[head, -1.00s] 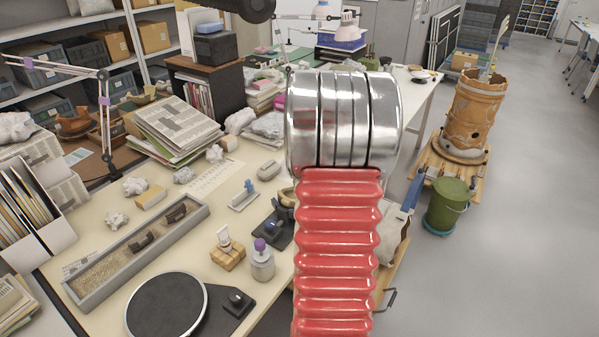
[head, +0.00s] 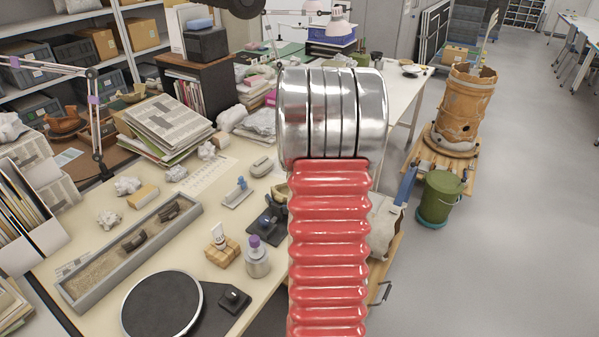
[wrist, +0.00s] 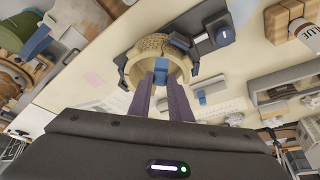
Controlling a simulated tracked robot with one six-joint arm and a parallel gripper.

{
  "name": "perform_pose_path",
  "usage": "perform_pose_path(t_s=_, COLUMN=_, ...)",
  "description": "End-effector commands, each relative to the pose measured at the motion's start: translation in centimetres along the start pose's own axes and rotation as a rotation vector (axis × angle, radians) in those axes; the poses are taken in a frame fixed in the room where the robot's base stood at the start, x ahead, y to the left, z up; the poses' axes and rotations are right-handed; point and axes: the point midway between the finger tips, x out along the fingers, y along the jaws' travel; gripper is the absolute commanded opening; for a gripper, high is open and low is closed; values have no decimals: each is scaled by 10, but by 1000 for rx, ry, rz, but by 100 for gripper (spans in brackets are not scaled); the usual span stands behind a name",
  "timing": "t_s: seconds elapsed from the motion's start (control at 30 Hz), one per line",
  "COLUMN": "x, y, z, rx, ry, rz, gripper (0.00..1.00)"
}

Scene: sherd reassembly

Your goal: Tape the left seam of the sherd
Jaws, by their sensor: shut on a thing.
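My gripper (wrist: 161,84) shows in the wrist view, with two purple fingers close together and shut on a small blue strip of tape (wrist: 160,67). The tape is at the near side of a tan, ring-shaped pottery piece (wrist: 153,44), which looks like the sherd, with dark supports around it. I cannot tell whether the tape touches it, and I cannot make out its seams. My red and silver arm hides the gripper there.
A sand tray (head: 84,297) holds dark sherds. A black turntable (head: 162,306), a purple-capped bottle (head: 257,262), a small white tray (head: 238,199) and newspapers (head: 167,132) crowd the table (head: 190,256). A green bucket (head: 439,199) stands on the floor at right.

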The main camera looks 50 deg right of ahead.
Motion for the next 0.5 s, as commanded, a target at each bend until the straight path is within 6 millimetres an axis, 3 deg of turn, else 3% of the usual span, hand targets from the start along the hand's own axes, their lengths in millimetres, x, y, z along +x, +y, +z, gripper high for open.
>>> perform_pose_path(t_s=0.5, x=19, y=-1, z=8, rx=-3, ry=0, rz=0, gripper=9)
